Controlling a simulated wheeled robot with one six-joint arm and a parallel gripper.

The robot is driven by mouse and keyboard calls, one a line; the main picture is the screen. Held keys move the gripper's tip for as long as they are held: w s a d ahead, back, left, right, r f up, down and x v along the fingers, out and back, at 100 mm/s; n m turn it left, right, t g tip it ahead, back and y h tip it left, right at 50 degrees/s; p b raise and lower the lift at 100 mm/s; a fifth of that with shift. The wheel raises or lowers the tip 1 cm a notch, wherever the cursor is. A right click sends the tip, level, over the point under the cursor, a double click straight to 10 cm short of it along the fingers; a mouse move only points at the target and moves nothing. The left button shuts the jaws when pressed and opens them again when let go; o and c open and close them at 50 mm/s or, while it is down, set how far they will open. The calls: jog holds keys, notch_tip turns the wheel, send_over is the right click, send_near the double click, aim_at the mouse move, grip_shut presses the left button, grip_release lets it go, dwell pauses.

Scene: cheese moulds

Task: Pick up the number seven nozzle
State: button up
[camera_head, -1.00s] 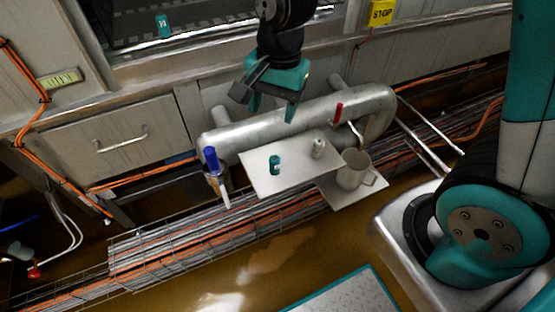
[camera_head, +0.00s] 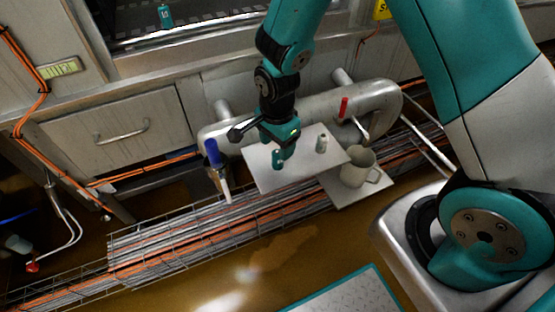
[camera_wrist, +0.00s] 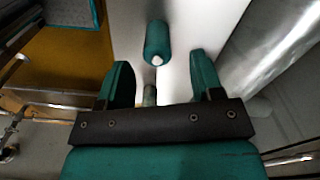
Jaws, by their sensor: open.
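A teal nozzle (camera_head: 277,160) stands on the white board (camera_head: 262,177), close by my gripper (camera_head: 284,150) in the head view. The teal nozzle (camera_wrist: 157,41), with a pale tip, also shows in the wrist view, ahead of my gripper (camera_wrist: 159,62) and roughly in line with the gap between its fingers. My gripper is open, and the fingers are apart from the teal nozzle. A pale nozzle (camera_head: 321,144) stands further right on the board. Another teal piece (camera_head: 165,16) with a white marking is at the back left. I cannot read a number seven on any of them.
A grey mug (camera_head: 357,168) stands on a lower plate to the right. A large metal pipe (camera_head: 310,111) with a red-handled valve (camera_head: 344,107) runs behind the board. A blue-handled valve (camera_head: 212,153) is to the left. A cable tray (camera_head: 170,245) runs in front.

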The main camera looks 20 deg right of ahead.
aim_at(278, 152)
notch_tip(278, 152, down, 5)
jog(key=shift+s+f+b, duration=0.1)
jog(key=shift+s+b, duration=0.05)
jog(key=shift+b, duration=0.45)
jog(key=shift+c, duration=0.3)
jog(key=c, duration=0.9)
